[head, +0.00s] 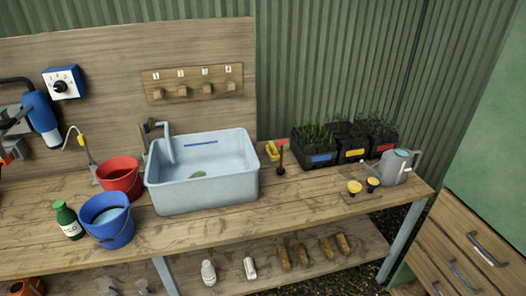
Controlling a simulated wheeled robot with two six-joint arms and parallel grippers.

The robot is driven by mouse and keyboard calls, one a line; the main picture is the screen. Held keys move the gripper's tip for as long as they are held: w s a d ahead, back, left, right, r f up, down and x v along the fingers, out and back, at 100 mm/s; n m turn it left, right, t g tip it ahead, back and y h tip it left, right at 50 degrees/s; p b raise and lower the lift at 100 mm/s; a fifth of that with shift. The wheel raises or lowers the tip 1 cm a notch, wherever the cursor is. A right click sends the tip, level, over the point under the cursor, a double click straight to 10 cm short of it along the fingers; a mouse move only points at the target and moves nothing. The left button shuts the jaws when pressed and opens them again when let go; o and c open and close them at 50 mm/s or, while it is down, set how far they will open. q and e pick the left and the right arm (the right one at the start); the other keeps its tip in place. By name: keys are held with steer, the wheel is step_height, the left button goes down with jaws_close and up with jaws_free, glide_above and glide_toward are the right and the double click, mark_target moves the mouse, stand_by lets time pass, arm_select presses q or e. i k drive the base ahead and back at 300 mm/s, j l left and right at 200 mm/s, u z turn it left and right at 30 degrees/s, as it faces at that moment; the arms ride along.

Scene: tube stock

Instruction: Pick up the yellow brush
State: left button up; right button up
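A small yellow block-like thing (272,151) lies on the wooden bench just right of the sink, with red beside it. It may be the yellow brush; it is too small to tell bristles. A dark upright tool (281,161) stands close in front of it, to its right. Neither of my grippers shows clearly in the head view.
The grey sink (205,197) stands left of the yellow thing, with red (119,187) and blue (107,235) buckets further left.

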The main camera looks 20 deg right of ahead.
mark_target(271, 150)
steer(key=i+l+u, duration=0.1)
steer(key=l+u, duration=1.1)
